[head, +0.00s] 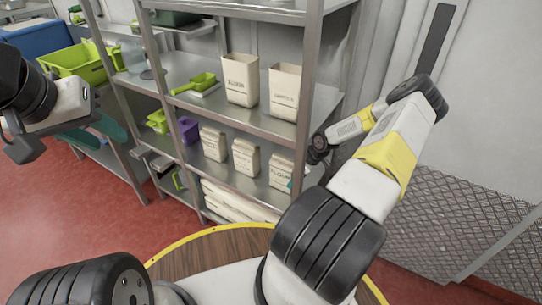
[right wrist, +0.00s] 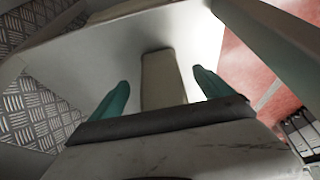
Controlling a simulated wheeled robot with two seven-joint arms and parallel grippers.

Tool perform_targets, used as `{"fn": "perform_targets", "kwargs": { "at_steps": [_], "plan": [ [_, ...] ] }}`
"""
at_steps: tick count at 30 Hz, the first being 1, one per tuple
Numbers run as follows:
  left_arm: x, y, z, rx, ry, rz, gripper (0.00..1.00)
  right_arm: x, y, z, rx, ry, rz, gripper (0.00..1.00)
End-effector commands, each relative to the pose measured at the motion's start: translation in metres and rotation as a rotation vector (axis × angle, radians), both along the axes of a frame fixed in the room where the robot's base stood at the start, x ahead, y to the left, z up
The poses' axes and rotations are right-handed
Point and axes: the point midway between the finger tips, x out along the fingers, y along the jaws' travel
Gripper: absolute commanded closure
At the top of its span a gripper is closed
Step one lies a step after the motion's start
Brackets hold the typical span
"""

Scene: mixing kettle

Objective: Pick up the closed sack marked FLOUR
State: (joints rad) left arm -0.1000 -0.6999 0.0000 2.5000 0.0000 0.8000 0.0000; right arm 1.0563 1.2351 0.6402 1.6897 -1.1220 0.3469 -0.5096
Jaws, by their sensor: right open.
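Three pale, closed-looking sacks stand upright in a row on the middle shelf in the head view: a left one (head: 213,144), a middle one (head: 246,158) and a right one (head: 280,170). The right one's label looks like FLOUR, but the print is small. My right gripper (right wrist: 158,90) is open, its two teal fingers apart in the right wrist view. A beige upright shape (right wrist: 163,78) shows between them; I cannot tell what it is. In the head view a teal bit shows at the right sack's right edge, by the shelf post. My left gripper (head: 94,131) is open and empty at the left.
Two taller open-topped sacks (head: 240,80) (head: 284,92) stand on the shelf above, beside a green scoop (head: 198,82). A purple container (head: 188,129) stands left of the row. A metal post (head: 311,80) rises at the rack's right front. Larger sacks (head: 238,203) lie below.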

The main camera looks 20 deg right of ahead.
Motion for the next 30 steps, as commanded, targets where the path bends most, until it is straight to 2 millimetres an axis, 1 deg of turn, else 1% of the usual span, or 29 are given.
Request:
{"fn": "perform_targets", "kwargs": {
  "at_steps": [2, 3, 8, 9, 11, 15, 17, 26, 30],
  "plan": [
    [0.0, 0.0, 0.0, 0.0, 0.0, 0.0, 0.64, -0.0001, -0.0002, 0.0002, 0.0, 0.0, 0.0, 0.09],
    [0.0, 0.0, 0.0, 0.0, 0.0, 0.0, 0.64, -0.0001, -0.0002, 0.0002, 0.0, 0.0, 0.0, 0.11],
    [0.0, 0.0, 0.0, 0.0, 0.0, 0.0, 0.64, -0.0002, -0.0003, 0.0004, 0.0, 0.0, -0.001, 0.42],
    [0.0, 0.0, 0.0, 0.0, 0.0, 0.0, 0.64, -0.0002, -0.0003, 0.0004, 0.0, 0.0, -0.001, 0.5],
    [0.0, 0.0, 0.0, 0.0, 0.0, 0.0, 0.64, -0.0002, -0.0003, 0.0005, 0.0, 0.0, -0.001, 0.62],
    [0.0, 0.0, 0.0, 0.0, 0.0, 0.0, 0.64, -0.0001, -0.0004, 0.0005, 0.0, 0.0, -0.001, 0.9],
    [0.0, 0.0, 0.0, 0.0, 0.0, 0.0, 0.64, -0.0001, -0.0004, 0.0006, 0.0, 0.0, -0.001, 1.0],
    [0.0, 0.0, 0.0, 0.0, 0.0, 0.0, 0.64, 0.0023, 0.0007, 0.0025, 0.0, -0.004, 0.0, 1.0],
    [0.0, 0.0, 0.0, 0.0, 0.0, 0.0, 0.64, 0.0078, 0.0068, 0.006, 0.0, -0.004, 0.002, 1.0]
  ]
}}
